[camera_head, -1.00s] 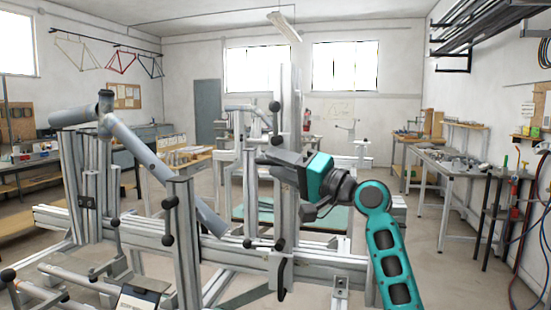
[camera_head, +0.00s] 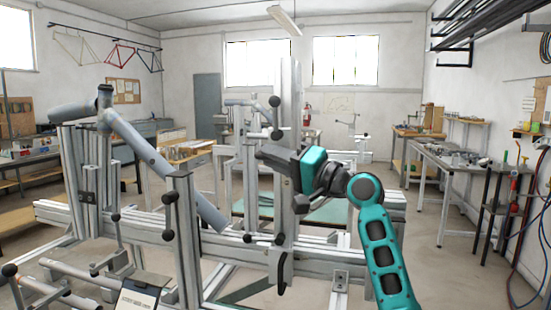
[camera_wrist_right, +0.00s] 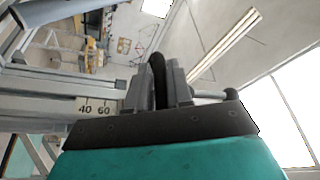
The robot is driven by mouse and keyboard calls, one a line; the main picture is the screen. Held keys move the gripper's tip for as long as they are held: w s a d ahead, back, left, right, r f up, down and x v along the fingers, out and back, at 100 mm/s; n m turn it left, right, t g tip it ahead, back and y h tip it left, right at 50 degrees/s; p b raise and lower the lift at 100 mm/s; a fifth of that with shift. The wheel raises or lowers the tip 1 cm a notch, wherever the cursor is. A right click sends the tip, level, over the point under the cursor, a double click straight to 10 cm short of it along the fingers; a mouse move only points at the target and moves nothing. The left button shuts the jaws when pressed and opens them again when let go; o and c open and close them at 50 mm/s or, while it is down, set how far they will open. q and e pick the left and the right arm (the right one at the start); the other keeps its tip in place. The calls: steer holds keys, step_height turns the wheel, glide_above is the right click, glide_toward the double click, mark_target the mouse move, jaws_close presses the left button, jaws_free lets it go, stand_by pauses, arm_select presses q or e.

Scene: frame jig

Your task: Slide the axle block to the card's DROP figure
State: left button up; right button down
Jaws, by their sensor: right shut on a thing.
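My right gripper (camera_head: 278,158) is in front of the tall upright aluminium post (camera_head: 289,85) of the jig. In the right wrist view its two grey fingers (camera_wrist_right: 160,88) are shut on a thin black handle (camera_wrist_right: 157,72). I cannot tell which jig part carries this handle, and the axle block cannot be told apart for sure. A scale (camera_wrist_right: 95,107) marked 40 and 60 lies on the rail beside the fingers. A card (camera_head: 137,302) with a dark heading is at the bottom left in the head view; its figures are too small to read. My left gripper is not in view.
The jig's long horizontal rail (camera_head: 150,229) crosses the front. A grey tube (camera_head: 165,170) slopes down to it, and posts with black knobs (camera_head: 168,236) stand along it. A workbench (camera_head: 455,165) is at the right. Open floor lies between jig and bench.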

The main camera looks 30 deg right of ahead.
steer(key=shift+d+r+p, duration=0.1)
steer(key=shift+r+p, duration=0.85)
steer(key=shift+r, duration=0.35)
steer(key=c, duration=1.1)
jaws_free()
steer(key=shift+f, duration=0.1)
steer(key=shift+f, duration=0.1)
